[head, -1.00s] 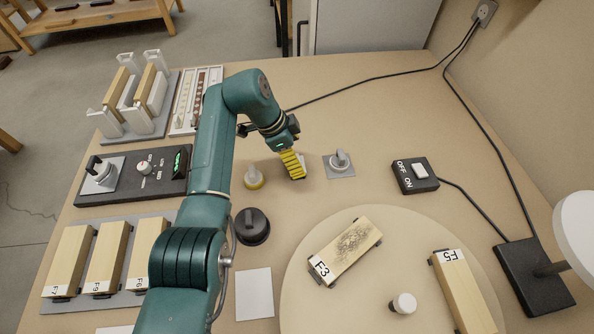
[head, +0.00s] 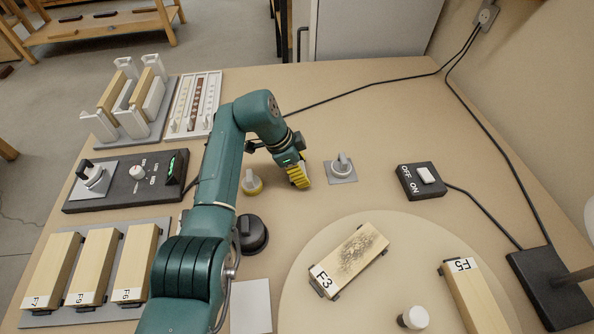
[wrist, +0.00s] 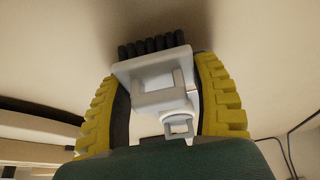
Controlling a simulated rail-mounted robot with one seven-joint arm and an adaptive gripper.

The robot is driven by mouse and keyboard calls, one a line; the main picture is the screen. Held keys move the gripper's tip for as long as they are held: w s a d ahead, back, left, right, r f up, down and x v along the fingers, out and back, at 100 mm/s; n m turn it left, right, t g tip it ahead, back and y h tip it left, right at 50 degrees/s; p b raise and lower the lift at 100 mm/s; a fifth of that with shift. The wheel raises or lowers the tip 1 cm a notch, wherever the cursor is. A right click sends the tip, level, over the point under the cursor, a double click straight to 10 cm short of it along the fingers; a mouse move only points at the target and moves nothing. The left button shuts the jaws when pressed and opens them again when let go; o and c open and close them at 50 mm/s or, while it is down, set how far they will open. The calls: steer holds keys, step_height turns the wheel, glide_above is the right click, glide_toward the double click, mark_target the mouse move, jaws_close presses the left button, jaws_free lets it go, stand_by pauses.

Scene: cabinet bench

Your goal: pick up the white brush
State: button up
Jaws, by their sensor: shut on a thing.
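The white brush (wrist: 158,82) is between the two yellow fingers of my gripper (wrist: 161,92) in the wrist view. It has a white blocky body, a looped white part nearer the wrist and a row of black bristles (wrist: 152,47) at the far end. My gripper is shut on it. In the head view my gripper (head: 299,176) is low over the bench, between a white knobbed piece with a yellow base (head: 251,184) and a grey knob on a square plate (head: 342,167). The fingers hide the brush there. I cannot tell whether the bristles touch the bench.
A black round weight (head: 252,234) and a round board (head: 300,275) with block F3 (head: 349,260) lie nearer. A switch box (head: 420,181) and its cable are on the right. Racks and a control box (head: 127,180) fill the left. Bench behind my gripper is mostly clear.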

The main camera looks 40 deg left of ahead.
step_height(320, 180, up, 10)
steer(key=p, duration=0.4)
steer(key=shift+p, duration=0.4)
